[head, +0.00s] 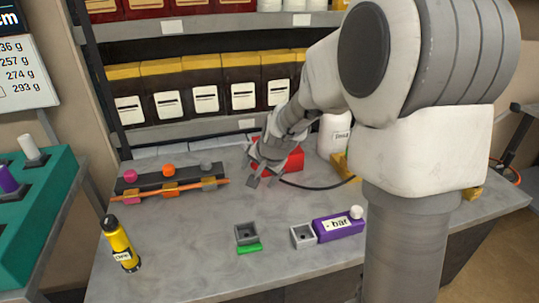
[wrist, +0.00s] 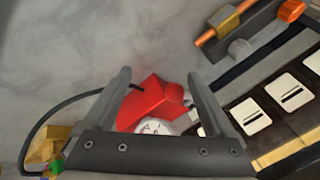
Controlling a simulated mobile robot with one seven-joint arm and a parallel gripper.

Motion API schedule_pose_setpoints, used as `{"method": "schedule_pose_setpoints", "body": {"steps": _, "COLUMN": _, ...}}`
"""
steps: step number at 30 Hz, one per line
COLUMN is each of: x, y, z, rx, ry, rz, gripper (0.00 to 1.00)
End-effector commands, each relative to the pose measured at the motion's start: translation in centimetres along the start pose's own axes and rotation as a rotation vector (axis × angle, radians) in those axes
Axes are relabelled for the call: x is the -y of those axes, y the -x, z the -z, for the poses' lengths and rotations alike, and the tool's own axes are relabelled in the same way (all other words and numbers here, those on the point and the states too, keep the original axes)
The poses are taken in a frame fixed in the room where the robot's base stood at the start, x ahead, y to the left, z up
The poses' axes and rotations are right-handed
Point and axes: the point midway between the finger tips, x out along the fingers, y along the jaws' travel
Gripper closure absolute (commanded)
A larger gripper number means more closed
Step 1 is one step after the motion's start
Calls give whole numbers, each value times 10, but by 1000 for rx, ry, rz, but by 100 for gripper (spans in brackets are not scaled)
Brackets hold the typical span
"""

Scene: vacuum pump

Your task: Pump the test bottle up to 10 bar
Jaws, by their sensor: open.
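My gripper (head: 262,177) is open and empty above the back middle of the table. In the wrist view my gripper (wrist: 160,80) has a red device (wrist: 152,97) between and beyond its fingers, with a white round gauge (wrist: 154,127) partly hidden by the gripper body. The red device (head: 294,160) is partly hidden behind my gripper in the head view. A black hose (head: 320,187) runs right from near it. A purple box (head: 338,227) marked "- bar" has a white knob. A yellow bottle (head: 119,243) stands at the front left; I cannot tell if it is the test bottle.
A rack (head: 127,186) with pink, orange and grey knobs and an orange pipe lies at the back left. Grey sockets (head: 246,233) (head: 303,236) stand in front. A yellow block (head: 340,165) and white jar (head: 333,135) are partly hidden by my arm. The left middle table is clear.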

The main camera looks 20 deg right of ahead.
Motion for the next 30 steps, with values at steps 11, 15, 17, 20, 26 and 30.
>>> {"method": "schedule_pose_setpoints", "body": {"steps": 11, "x": -2, "y": 84, "z": 3, "rx": -5, "ry": -5, "rz": -4, "gripper": 24}}
{"method": "schedule_pose_setpoints", "body": {"steps": 15, "x": -2, "y": 109, "z": 2, "rx": -2, "ry": -4, "rz": -5, "gripper": 24}}
{"method": "schedule_pose_setpoints", "body": {"steps": 17, "x": -3, "y": 118, "z": 2, "rx": -3, "ry": -4, "rz": -5, "gripper": 24}}
{"method": "schedule_pose_setpoints", "body": {"steps": 20, "x": -3, "y": 130, "z": 2, "rx": -2, "ry": -4, "rz": -6, "gripper": 24}}
{"method": "schedule_pose_setpoints", "body": {"steps": 26, "x": -4, "y": 138, "z": 1, "rx": 1, "ry": -4, "rz": -7, "gripper": 24}}
{"method": "schedule_pose_setpoints", "body": {"steps": 30, "x": -4, "y": 139, "z": 1, "rx": 1, "ry": -4, "rz": -7, "gripper": 24}}
